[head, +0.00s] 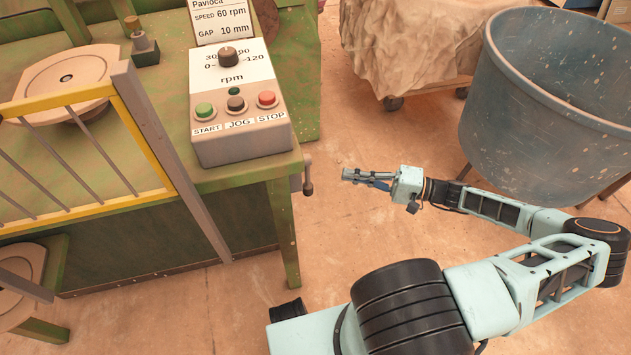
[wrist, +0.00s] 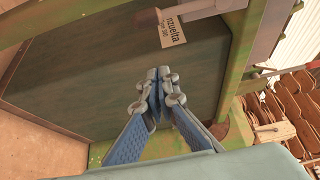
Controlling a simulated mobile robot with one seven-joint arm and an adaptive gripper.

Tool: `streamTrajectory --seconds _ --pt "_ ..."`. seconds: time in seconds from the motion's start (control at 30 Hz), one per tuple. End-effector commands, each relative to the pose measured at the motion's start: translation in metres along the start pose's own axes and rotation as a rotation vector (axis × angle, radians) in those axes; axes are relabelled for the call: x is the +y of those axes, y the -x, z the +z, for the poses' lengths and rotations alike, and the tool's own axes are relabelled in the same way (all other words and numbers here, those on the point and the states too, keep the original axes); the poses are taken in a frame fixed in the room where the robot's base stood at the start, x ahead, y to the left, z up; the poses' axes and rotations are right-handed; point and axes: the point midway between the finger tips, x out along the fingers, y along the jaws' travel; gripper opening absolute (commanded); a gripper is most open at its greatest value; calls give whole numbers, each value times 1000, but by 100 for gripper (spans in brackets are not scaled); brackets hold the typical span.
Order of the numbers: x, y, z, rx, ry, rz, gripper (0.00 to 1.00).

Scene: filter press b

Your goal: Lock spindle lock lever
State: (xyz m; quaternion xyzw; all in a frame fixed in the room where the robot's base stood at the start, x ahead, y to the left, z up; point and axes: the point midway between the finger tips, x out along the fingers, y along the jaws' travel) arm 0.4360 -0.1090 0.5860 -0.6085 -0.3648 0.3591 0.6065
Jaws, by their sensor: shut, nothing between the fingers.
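A small grey lever with a brown knob (head: 308,186) sticks out from the right side of the green machine frame, just below the table edge. Its knob hangs downward. No label in view names the spindle lock lever.
A control box (head: 240,125) with a knob and several buttons stands on the green table (head: 175,95). A yellow-framed guard (head: 150,140) is at the left. A blue-grey tub (head: 545,115) and a covered load (head: 410,45) stand behind my arm. The floor below my gripper is clear.

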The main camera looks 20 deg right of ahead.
Motion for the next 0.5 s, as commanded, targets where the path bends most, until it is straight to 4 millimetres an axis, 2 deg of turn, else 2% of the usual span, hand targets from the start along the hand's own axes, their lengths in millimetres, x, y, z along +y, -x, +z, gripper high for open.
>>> streamTrajectory --seconds 0.27,0.37,0.5 --pt "1 -9 1 -3 0 0 0" --pt "1 -23 2 -4 -1 -2 0" --pt "1 -52 2 -6 -1 -1 0"
